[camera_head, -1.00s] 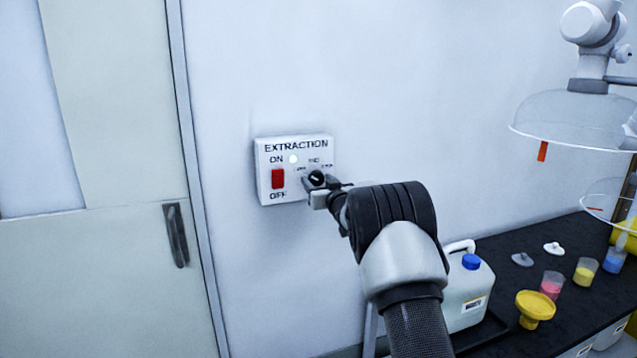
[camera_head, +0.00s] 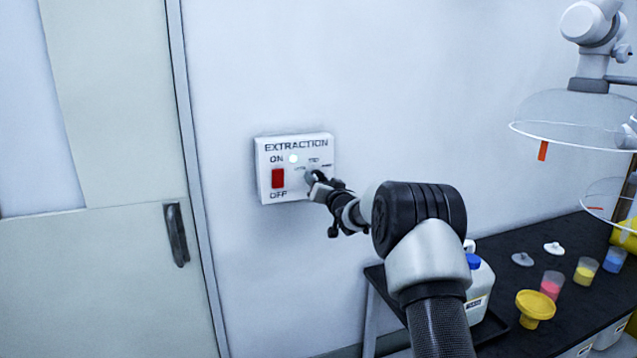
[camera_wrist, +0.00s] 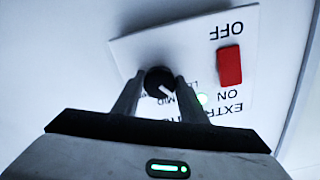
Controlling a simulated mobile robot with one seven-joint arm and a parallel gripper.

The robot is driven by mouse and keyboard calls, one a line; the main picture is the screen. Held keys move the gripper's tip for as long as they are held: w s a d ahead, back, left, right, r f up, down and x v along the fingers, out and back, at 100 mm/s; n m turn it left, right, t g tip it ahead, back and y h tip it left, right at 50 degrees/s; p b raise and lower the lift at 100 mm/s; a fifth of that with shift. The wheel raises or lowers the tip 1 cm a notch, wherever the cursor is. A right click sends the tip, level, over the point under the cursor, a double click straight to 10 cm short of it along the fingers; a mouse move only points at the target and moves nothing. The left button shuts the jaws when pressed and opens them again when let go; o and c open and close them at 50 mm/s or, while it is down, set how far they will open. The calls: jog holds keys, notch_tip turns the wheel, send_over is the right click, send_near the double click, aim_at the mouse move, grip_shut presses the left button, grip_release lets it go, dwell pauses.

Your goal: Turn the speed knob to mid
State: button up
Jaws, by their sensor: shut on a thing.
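The white EXTRACTION panel (camera_head: 265,150) is on the wall in the head view, with its black speed knob at the right. My gripper (camera_head: 316,181) is at the knob and mostly hides it there. In the wrist view the panel (camera_wrist: 135,50) appears upside down, and my gripper (camera_wrist: 158,90) has one finger on each side of the knob (camera_wrist: 157,78), shut on it. The knob's white pointer slants to the lower right, toward the MID lettering (camera_wrist: 187,97). A finger partly covers the nearby lettering.
A red ON/OFF switch (camera_head: 278,179) is left of the knob, below a lit white lamp (camera_head: 293,158). A black bench (camera_head: 560,236) with a jug (camera_head: 481,290), cups and a yellow funnel (camera_head: 535,306) stands at right. A door (camera_head: 105,275) is at left.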

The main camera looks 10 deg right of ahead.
jog(key=shift+m+b, duration=0.5)
jog(key=shift+m, duration=3.1)
jog(key=o, duration=1.1)
jog(key=shift+a, duration=0.1)
jog(key=shift+c, duration=0.2)
jog(key=shift+s, duration=0.1)
jog(key=s+d, duration=0.1)
jog(key=s, duration=0.7)
jog(key=s+d+b, duration=0.1)
jog(key=s+d, duration=0.1)
jog(key=s, duration=0.7)
jog(key=shift+d, duration=0.25)
